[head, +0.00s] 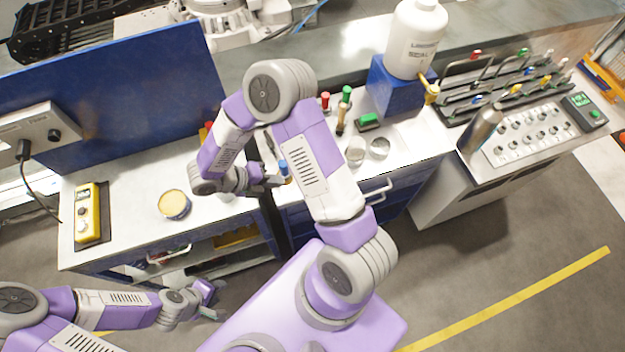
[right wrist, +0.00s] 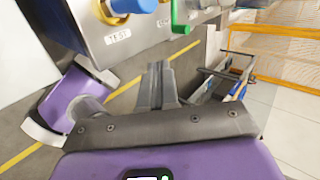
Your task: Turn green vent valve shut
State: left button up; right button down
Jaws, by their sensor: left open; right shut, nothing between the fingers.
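A green lever (right wrist: 180,16), which looks like the green vent valve, hangs from a grey panel at the top of the right wrist view and is cut off by its edge. I cannot clearly pick this lever out in the head view. My right gripper (right wrist: 158,80) is shut and empty. Its fingertips lie just below and left of the lever in the picture, apparently apart from it. In the head view the right gripper (head: 275,182) is by a small blue knob (head: 283,168). My left gripper (head: 213,301) is open and empty, low in front of the left bench.
A blue knob (right wrist: 133,5) sits beside the lever on the labelled panel (right wrist: 90,30). A yellow control box (head: 87,214) and a round tin (head: 174,204) stand on the left bench. A white bottle (head: 415,40) stands on a blue block. The floor at right is clear.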

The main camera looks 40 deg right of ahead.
jog(key=x, duration=1)
jog(key=shift+s+d, duration=0.2)
jog(key=shift+d, duration=0.05)
jog(key=shift+s+d+r+p, duration=0.1)
jog(key=shift+s+d+p, duration=0.15)
jog(key=shift+d, duration=0.3)
jog(key=shift+s+d+r+p, duration=0.1)
jog(key=shift+s+d+p, duration=0.1)
jog(key=shift+d, duration=0.4)
jog(key=shift+s+d, duration=0.2)
jog(key=shift+d, duration=0.3)
jog(key=shift+f, duration=0.1)
jog(key=shift+s+d+n+t+b, duration=0.3)
jog(key=shift+s+d+n, duration=0.15)
jog(key=shift+d+n, duration=0.1)
jog(key=shift+s+d+h, duration=0.1)
jog(key=shift+s+h, duration=0.15)
jog(key=shift+h, duration=0.05)
